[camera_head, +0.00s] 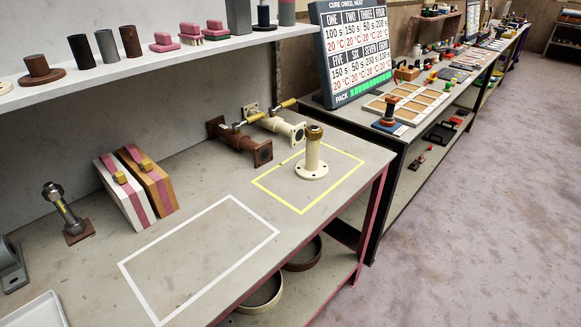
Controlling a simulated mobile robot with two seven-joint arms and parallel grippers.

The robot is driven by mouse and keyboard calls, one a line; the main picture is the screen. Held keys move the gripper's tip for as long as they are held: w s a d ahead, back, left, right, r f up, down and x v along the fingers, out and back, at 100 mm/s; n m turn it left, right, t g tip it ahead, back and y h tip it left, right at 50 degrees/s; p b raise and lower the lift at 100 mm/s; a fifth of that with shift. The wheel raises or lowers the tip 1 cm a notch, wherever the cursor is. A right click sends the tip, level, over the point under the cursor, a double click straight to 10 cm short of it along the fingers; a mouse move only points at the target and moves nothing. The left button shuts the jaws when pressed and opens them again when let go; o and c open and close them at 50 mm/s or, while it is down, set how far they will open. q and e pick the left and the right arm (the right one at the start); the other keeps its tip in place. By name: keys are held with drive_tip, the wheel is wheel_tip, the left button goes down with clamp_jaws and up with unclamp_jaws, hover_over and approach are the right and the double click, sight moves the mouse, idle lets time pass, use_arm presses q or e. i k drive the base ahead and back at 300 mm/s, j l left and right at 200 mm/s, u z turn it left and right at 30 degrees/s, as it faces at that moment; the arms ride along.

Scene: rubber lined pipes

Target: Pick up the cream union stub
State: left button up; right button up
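The cream union stub (312,156) stands upright on its round flange with bolt holes, inside the yellow outlined rectangle (263,186) near the right end of the bench. A brass-coloured union nut sits at its top. Nothing touches it in this view. Neither of my grippers is in view.
A cream flanged valve (285,126) and a rusty brown one (245,146) lie behind it. The white outlined rectangle (205,255) is empty. Two striped blocks (125,190), a bolt stand (66,212) and a display board (352,50) stand around. A shelf overhangs the back.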

sight(311, 168)
drive_tip(key=i+l+u, duration=0.2)
drive_tip(key=u, duration=0.25)
drive_tip(key=i+l+u, duration=0.15)
drive_tip(key=l+u, duration=0.3)
drive_tip(key=i+l+u, duration=0.1)
drive_tip(key=l+u, duration=0.35)
